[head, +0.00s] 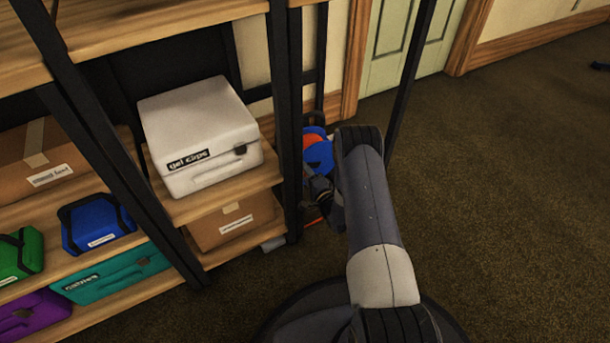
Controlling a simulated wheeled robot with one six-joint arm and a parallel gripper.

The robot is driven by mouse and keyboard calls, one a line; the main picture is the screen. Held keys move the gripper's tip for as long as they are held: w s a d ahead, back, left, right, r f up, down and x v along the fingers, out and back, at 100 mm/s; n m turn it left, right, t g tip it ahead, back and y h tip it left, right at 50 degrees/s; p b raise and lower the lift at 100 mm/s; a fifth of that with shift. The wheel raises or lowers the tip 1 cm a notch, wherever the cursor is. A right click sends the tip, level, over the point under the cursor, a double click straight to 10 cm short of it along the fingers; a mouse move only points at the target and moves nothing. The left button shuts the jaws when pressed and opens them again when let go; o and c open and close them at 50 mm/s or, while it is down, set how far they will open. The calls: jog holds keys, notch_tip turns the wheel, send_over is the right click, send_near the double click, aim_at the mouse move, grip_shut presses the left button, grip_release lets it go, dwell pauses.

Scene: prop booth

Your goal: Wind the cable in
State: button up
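A blue and orange round object, which looks like a cable reel (318,152), stands on the floor just right of the shelf's upright. Most of it is hidden behind my arm. My gripper (320,190) is close in front of the reel, dark and partly covered by my arm. I cannot tell whether its fingers are open or shut, or whether they touch the reel. A thin orange line shows low beside the gripper and may be cable or part of the reel's frame; I cannot tell.
A wooden shelf with black posts fills the left, bearing a white "gel caps" case (199,135), cardboard boxes (233,222), a blue case (96,224) and a teal case (115,273). A pale green door (405,45) is behind.

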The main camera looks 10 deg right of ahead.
jog(key=shift+w+a, duration=0.15)
jog(key=shift+w, duration=0.25)
jog(key=shift+c, duration=0.3)
grip_shut()
